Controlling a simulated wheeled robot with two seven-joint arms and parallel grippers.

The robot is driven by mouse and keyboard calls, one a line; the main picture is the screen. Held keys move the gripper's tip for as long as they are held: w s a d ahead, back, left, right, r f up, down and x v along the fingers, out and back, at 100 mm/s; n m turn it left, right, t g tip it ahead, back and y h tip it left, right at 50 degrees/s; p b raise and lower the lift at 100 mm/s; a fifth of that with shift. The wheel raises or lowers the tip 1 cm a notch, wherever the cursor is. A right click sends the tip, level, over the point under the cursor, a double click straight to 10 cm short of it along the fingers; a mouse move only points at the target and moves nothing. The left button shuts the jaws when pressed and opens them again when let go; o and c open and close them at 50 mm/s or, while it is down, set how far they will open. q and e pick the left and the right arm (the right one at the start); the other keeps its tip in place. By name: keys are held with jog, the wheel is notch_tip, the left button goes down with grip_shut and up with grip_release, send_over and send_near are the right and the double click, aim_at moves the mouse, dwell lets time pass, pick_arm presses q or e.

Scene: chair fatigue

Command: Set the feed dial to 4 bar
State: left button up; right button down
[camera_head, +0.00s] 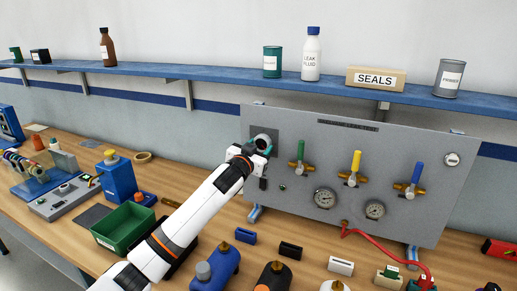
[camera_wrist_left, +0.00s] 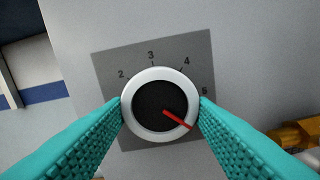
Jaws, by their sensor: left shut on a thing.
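The feed dial (camera_wrist_left: 148,106) is a round knob with a silver rim and a black face, on a dark grey square plate (camera_wrist_left: 107,67) marked 2, 3, 4 and what looks like 5. Its red pointer (camera_wrist_left: 179,120) points down and right, past the last readable number and away from the 4. My left gripper (camera_wrist_left: 160,108) is shut on the dial, with a teal finger against each side of its rim. In the head view the dial (camera_head: 264,139) is at the panel's upper left, partly covered by my left gripper (camera_head: 259,147). My right gripper does not show.
A blue shelf (camera_head: 220,75) with bottles runs above. A green bin (camera_head: 124,225) and several parts lie on the wooden bench.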

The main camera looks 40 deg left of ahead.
pick_arm(q)
jog(key=shift+n, duration=0.3)
jog(key=n+p, duration=0.1)
jog(key=n, duration=0.2)
jog(key=shift+d+n, duration=0.15)
jog(key=shift+n, duration=0.15)
jog(key=n+p, duration=0.1)
jog(key=n, duration=0.2)
jog(key=shift+r+n, duration=0.1)
jog(key=shift+n, duration=0.2)
jog(key=n+p, duration=0.3)
jog(key=n, duration=0.2)
jog(key=shift+d+r, duration=0.1)
jog(key=shift+n+p, duration=1.15)
jog(key=shift+n, duration=1.25)
jog(key=o, duration=1)
jog(key=shift+w, duration=0.1)
